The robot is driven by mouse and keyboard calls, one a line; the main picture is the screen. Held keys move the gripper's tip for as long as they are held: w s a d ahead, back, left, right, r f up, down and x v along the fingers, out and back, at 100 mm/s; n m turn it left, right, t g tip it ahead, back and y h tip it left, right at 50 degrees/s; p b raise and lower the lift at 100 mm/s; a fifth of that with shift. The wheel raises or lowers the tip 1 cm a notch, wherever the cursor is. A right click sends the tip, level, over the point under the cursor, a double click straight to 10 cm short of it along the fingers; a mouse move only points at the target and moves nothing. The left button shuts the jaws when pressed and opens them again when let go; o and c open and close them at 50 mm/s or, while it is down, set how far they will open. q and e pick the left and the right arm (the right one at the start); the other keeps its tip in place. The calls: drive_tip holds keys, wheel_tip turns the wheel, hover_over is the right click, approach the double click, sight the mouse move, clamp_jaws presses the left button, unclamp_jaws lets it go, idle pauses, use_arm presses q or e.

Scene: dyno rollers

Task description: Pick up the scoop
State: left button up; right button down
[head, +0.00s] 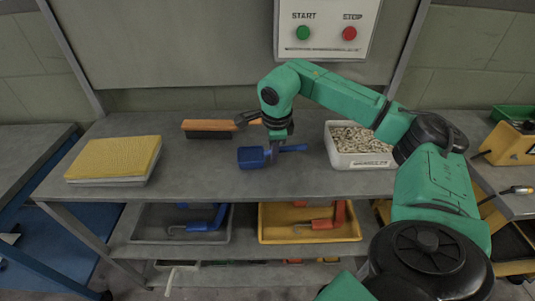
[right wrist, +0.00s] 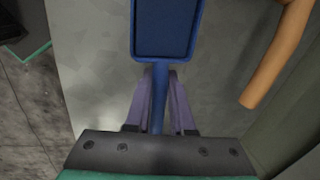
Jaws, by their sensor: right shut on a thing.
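The blue scoop (head: 252,157) is at the middle of the grey workbench top, its pan to the left and its handle to the right. My right gripper (head: 277,149) comes down from above and is shut on the handle, close behind the pan. In the right wrist view the scoop pan (right wrist: 166,28) extends away from me, and the two fingers of my right gripper (right wrist: 159,105) stand on either side of the handle. I cannot tell whether the scoop touches the bench. My left gripper is not in view.
A wooden-handled brush (head: 208,130) lies just behind the scoop. A white tub (head: 362,161) of pale pellets stands to the right, and yellow-topped pads (head: 114,157) lie at the left. A panel (head: 327,27) with START and STOP buttons is above. The bench front is clear.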

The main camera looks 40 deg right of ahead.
wheel_tip(320, 180, up, 20)
drive_tip(key=p, duration=0.5)
drive_tip(key=c, duration=1.6)
unclamp_jaws()
drive_tip(key=shift+f, duration=0.15)
